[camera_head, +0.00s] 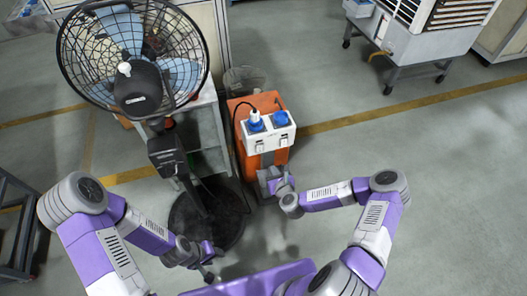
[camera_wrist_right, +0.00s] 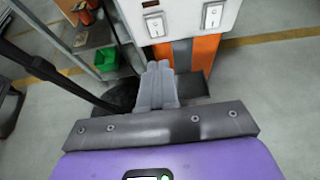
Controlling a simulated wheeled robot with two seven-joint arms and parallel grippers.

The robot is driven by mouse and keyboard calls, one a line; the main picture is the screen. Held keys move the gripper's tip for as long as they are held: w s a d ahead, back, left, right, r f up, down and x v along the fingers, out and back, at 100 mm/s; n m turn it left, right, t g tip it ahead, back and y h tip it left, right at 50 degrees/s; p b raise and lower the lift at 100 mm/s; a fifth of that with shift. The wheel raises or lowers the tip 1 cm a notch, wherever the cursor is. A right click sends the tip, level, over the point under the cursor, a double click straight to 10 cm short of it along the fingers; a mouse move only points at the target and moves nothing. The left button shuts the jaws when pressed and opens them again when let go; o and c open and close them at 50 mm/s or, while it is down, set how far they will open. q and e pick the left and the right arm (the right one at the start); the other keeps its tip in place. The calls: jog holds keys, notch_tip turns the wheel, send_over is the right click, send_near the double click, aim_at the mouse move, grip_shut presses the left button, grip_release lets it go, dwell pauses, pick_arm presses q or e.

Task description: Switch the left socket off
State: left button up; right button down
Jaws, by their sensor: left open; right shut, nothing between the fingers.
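A white socket box (camera_head: 268,132) sits on an orange stand. The left socket (camera_head: 256,123) is blue with a plug and dark cable in it; the right socket (camera_head: 281,119) is blue with nothing plugged in. The left switch (camera_head: 260,147) and right switch (camera_head: 284,142) are on the box's front; the left switch (camera_wrist_right: 155,25) and right switch (camera_wrist_right: 213,15) also show in the right wrist view. Their on or off positions are too small to tell. My right gripper (camera_head: 266,177) is shut and empty, just below and in front of the box. My left gripper (camera_head: 208,274) is open, low and away from the box.
A large pedestal fan (camera_head: 135,60) stands left of the orange stand (camera_head: 242,160), with a shelf unit (camera_head: 208,130) between them. A wheeled cooler (camera_head: 420,40) is at the upper right. The floor to the right of the stand is clear.

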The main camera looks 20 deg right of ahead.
jog(key=b, duration=0.2)
send_near(261, 147)
notch_tip(261, 147, down, 4)
jog(key=w, duration=0.5)
jog(key=shift+r+b, duration=0.3)
jog(key=shift+b, duration=0.05)
jog(key=shift+w+r, duration=0.1)
jog(key=shift+w, duration=0.35)
